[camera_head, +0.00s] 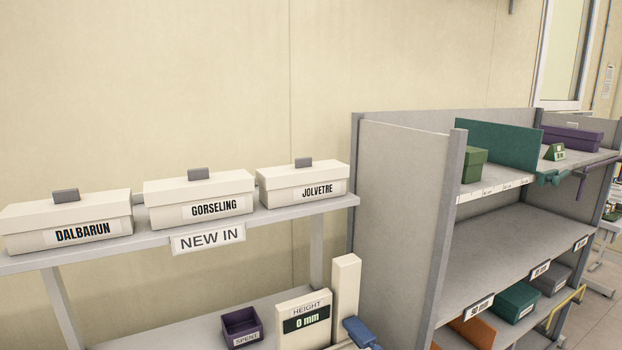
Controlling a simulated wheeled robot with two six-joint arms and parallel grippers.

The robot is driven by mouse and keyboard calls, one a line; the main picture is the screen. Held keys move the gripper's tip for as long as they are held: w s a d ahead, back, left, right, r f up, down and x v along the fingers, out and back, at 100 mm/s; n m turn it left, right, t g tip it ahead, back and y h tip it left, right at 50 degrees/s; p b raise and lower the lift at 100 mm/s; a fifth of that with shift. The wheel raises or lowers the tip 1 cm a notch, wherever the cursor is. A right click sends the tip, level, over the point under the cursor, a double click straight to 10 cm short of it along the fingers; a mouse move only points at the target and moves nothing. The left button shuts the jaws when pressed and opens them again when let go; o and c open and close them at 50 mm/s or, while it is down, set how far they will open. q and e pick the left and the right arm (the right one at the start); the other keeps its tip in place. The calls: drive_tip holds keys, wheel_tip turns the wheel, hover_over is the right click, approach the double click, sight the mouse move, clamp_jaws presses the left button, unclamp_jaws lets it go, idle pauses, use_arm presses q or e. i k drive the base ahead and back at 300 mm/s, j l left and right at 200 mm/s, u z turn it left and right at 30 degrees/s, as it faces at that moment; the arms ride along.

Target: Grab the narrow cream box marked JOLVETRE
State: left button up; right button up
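The cream box marked JOLVETRE (302,186) sits on the upper shelf of the rack labelled NEW IN, at its right end. It is a long, low lidded box with a grey tab on top. The label faces me. The similar cream box marked GORSELING (200,199) stands just left of it, and the cream box marked DALBARUN (68,222) is farther left. Neither of my grippers shows in the head view.
The NEW IN shelf (285,214) has a little bare edge right of the boxes. Below are a purple SPENT bin (242,328) and a height gauge (303,318) reading 0 mm with a blue part. A grey shelving unit (400,215) rises at right.

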sight(305, 181)
drive_tip(key=i+l+u, duration=0.1)
drive_tip(key=l, duration=0.3)
drive_tip(key=i+l, duration=0.2)
drive_tip(key=l, duration=0.25)
drive_tip(key=i+l+u, duration=0.15)
drive_tip(key=l, duration=0.25)
drive_tip(key=i+l, duration=0.15)
drive_tip(key=l, duration=0.3)
drive_tip(key=i+l+u, duration=0.15)
drive_tip(key=l, duration=0.3)
drive_tip(key=i+l, duration=0.1)
drive_tip(key=l, duration=0.35)
drive_tip(key=u, duration=0.05)
